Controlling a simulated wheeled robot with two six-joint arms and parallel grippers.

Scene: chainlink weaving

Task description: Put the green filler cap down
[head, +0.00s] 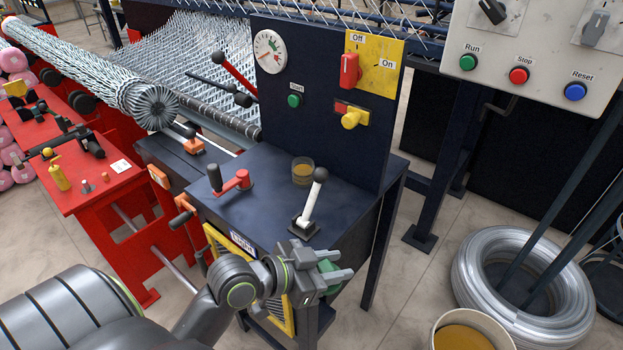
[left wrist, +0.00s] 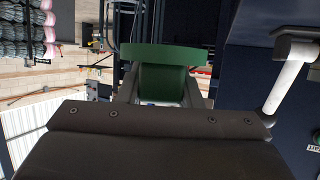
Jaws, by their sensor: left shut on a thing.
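The green filler cap (head: 328,268) is held in my left gripper (head: 333,276), which is shut on it. In the left wrist view the cap (left wrist: 165,70) shows as a wide green disc with a narrower body between the fingers. In the head view the gripper hangs off the front right of the dark blue machine top (head: 262,212), near the white lever with a black knob (head: 312,200). Part of the cap is hidden by the fingers. My right gripper is not in view.
A dark panel with a gauge (head: 269,51) rises behind. A bucket (head: 470,335) and a wire coil (head: 470,265) sit at lower right. The top's front middle is bare.

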